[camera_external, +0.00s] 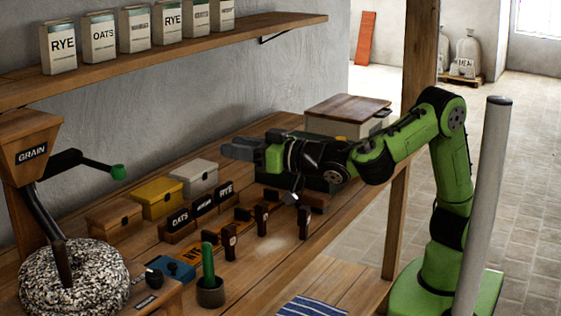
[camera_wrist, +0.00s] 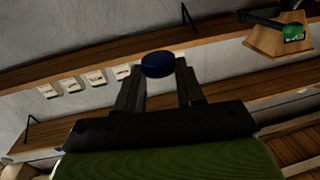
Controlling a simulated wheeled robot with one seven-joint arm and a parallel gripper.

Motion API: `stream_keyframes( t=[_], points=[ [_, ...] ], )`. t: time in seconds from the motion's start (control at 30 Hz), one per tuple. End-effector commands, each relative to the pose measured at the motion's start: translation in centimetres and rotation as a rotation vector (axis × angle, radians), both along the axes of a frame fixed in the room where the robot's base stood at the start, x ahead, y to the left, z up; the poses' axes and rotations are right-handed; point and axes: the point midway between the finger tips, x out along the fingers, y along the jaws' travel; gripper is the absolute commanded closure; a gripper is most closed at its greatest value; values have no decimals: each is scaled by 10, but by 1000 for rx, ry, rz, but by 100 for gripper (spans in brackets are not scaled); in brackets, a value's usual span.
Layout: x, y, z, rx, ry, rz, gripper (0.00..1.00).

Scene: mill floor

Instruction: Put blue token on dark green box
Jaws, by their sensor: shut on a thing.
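A round blue token (camera_wrist: 158,65) shows in the wrist view between the two dark fingertips of my gripper (camera_wrist: 160,82), which is shut on it. In the external view my gripper (camera_external: 238,149) is held out to the left, above the bench and near the wall. I cannot make out the token in that view.
White, yellow and brown boxes (camera_external: 156,198) stand in a row on the bench (camera_external: 250,284). OATS and RYE signs (camera_external: 180,219) and several upright dark wooden pieces (camera_external: 230,241) stand before them. A grain mill (camera_external: 36,140) is at left. A shelf (camera_external: 190,54) runs above. A lidded container (camera_external: 345,115) stands behind.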

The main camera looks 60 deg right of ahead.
Motion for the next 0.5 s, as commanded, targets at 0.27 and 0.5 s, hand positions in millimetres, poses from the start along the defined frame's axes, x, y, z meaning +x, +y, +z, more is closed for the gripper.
stream_keyframes(
  t=[0.27, 0.5],
  points=[
    [67, -55, -36, -3, 4, -45, 90],
    [126, -143, -74, 2, 3, -70, 90]
  ],
)
